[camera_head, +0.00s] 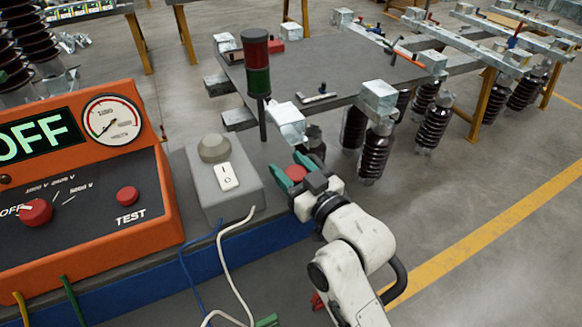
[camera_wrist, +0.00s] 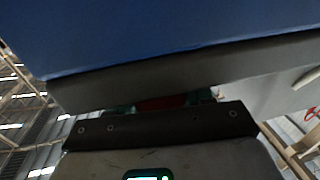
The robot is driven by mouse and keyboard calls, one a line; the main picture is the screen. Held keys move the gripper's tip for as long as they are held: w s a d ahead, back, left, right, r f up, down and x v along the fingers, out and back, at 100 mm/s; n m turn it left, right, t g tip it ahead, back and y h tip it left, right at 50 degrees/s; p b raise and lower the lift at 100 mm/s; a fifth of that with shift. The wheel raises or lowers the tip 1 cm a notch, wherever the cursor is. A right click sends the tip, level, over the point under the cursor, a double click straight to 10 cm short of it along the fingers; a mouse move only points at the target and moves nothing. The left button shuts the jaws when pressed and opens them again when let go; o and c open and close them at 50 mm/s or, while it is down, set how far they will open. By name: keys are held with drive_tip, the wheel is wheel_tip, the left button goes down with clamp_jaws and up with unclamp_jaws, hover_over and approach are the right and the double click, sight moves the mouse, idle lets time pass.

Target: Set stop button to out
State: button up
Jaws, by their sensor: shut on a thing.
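The stop button (camera_head: 296,173) shows as a red round cap just right of the grey switch box, at the table's edge. My gripper (camera_head: 293,169) has its green fingertips on either side of this red cap and is shut on it. The wrist view shows a dark red patch of the stop button (camera_wrist: 161,103) between the green fingertips, mostly hidden behind the gripper body. I cannot tell from these frames whether the button is in or out. Its base is hidden.
The grey box (camera_head: 243,192) with a round knob and white rocker switch stands left of my gripper. The orange tester (camera_head: 148,231) reads OFF. A red-green signal tower (camera_head: 257,75) stands behind. White and blue cables (camera_head: 222,250) hang at the front edge. Floor at right is clear.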

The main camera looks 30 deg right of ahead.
clamp_jaws()
drive_tip(key=shift+r+p, duration=0.65)
drive_tip(key=shift+r, duration=0.35)
drive_tip(key=o, duration=1.3)
unclamp_jaws()
drive_tip(key=shift+c, duration=0.2)
drive_tip(key=s+d+b, duration=0.1)
drive_tip(key=s+b, duration=0.1)
drive_tip(key=s, duration=0.8)
drive_tip(key=shift+s+d, duration=0.35)
